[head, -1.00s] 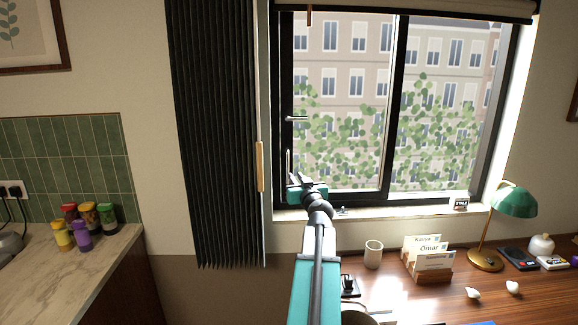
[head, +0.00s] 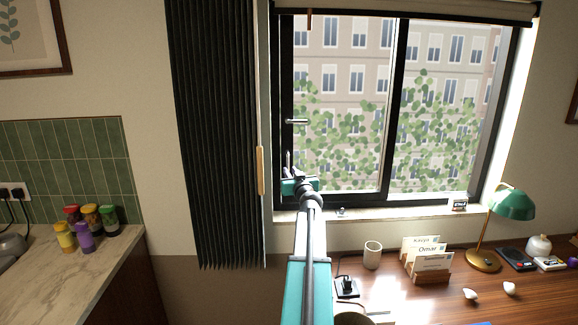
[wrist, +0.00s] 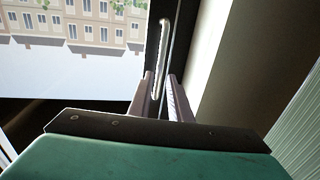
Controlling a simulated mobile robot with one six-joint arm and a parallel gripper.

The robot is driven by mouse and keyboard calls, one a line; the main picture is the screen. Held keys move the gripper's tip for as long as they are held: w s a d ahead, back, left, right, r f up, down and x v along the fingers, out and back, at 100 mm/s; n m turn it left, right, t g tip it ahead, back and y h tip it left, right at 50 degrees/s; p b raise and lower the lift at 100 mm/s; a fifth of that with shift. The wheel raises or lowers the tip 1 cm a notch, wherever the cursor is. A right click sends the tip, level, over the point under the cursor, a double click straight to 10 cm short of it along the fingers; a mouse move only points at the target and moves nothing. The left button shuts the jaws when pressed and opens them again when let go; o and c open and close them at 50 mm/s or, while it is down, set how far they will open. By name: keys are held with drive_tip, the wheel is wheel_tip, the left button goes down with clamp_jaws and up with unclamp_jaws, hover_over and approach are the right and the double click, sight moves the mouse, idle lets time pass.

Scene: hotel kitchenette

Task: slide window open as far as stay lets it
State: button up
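The sliding window (head: 340,100) has a dark frame and two panes. Its left sash sits against the left side of the frame, with no visible gap there. A silver lever (head: 296,121) sticks out from its left stile. Below it is an upright pull handle (head: 289,160), which also shows in the wrist view as a pale long loop (wrist: 163,50) on the dark stile. My gripper (wrist: 161,85) is open, its two fingers either side of the handle's near end in that view. I cannot tell whether they touch it. In the head view my gripper (head: 297,182) is at the stile's lower part.
A dark pleated curtain (head: 212,130) with a wooden strip (head: 261,170) hangs close left of the window. A small metal piece (head: 341,211) lies on the sill (head: 400,211). The desk below holds a cup (head: 373,255), card holder (head: 427,262) and green lamp (head: 512,203).

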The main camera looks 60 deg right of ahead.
sight(288, 168)
drive_tip(key=shift+p+x, duration=0.9)
drive_tip(key=shift+x, duration=1.8)
drive_tip(key=shift+c, duration=0.5)
clamp_jaws()
